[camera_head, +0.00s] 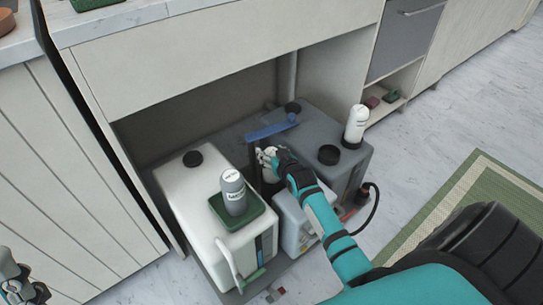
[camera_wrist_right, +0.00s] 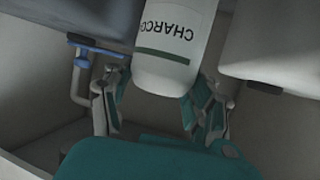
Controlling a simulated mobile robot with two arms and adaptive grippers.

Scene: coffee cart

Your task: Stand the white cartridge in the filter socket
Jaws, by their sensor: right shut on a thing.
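My right gripper (camera_head: 266,157) is down between the tanks inside the cabinet. The right wrist view shows my right gripper (camera_wrist_right: 160,105) shut on a white cartridge (camera_wrist_right: 170,65) with a dark band and the letters "CHARCO", upside down in that picture. In the head view the gripper mostly hides this cartridge. I cannot make out the filter socket for certain, nor whether the cartridge touches it. Another white cartridge-like container (camera_head: 355,126) stands upright on the grey tank. My left gripper (camera_head: 22,288) is at the lower left corner, partly cut off, far from these things.
A white tank (camera_head: 185,205) stands left, with a grey labelled bottle (camera_head: 232,192) in a green tray (camera_head: 258,222) on top. A grey tank (camera_head: 318,135) with a black cap (camera_head: 328,155) stands right. A blue bar (camera_head: 270,131) lies just behind the gripper. A black cable (camera_head: 377,205) hangs right.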

